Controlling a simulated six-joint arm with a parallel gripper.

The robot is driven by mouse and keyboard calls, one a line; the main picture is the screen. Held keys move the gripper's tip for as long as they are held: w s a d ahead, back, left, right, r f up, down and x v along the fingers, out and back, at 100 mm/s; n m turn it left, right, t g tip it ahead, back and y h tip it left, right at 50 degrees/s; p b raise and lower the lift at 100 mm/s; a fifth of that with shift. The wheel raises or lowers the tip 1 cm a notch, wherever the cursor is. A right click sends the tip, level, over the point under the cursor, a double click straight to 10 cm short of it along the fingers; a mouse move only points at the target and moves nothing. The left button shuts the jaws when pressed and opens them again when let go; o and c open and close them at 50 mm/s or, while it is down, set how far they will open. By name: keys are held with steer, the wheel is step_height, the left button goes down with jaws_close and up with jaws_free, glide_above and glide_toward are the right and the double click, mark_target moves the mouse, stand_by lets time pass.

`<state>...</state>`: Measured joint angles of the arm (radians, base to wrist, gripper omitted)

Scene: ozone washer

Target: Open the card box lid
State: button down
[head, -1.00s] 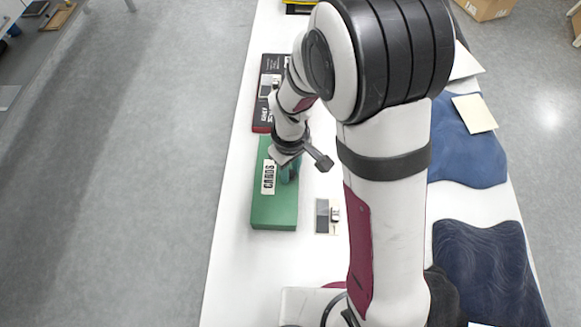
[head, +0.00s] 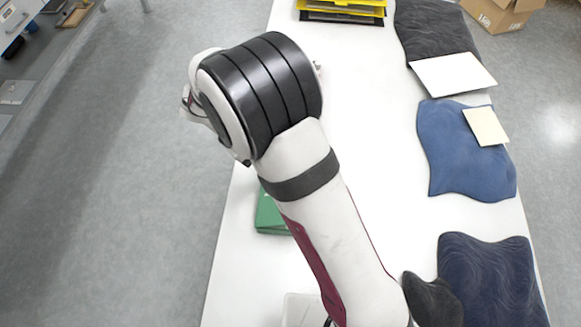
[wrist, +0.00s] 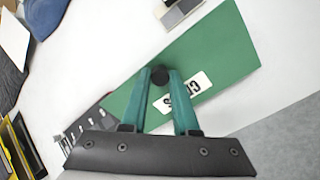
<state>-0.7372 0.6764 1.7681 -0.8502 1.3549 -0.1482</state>
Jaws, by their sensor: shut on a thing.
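The green card box (head: 270,216) lies on the white table. In the head view only its near end shows, with my arm hiding the rest. In the wrist view its flat green lid (wrist: 215,50) fills the middle, with a white label (wrist: 193,88) on it. My gripper (wrist: 160,76) has teal fingers, shut on a small round black knob (wrist: 160,75) over the lid. I cannot tell whether the lid is lifted off its box. My gripper is hidden in the head view.
A yellow and black tray stack (head: 342,10) stands at the far end. Dark and blue cloths (head: 462,150) and flat cards lie along the right edge. A black box (wrist: 82,128) lies beyond the green one. The table's middle is clear.

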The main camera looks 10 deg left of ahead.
steer(key=a+h, duration=0.1)
steer(key=h, duration=0.1)
steer(key=a+r+h, duration=0.1)
steer(key=a, duration=0.1)
steer(key=shift+h, duration=0.4)
steer(key=shift+s+a+r+h, duration=0.1)
steer(key=shift+a+h, duration=1.6)
steer(key=shift+h, duration=0.6)
steer(key=shift+a, duration=0.1)
steer(key=c, duration=0.7)
jaws_free()
steer(key=shift+o, duration=0.2)
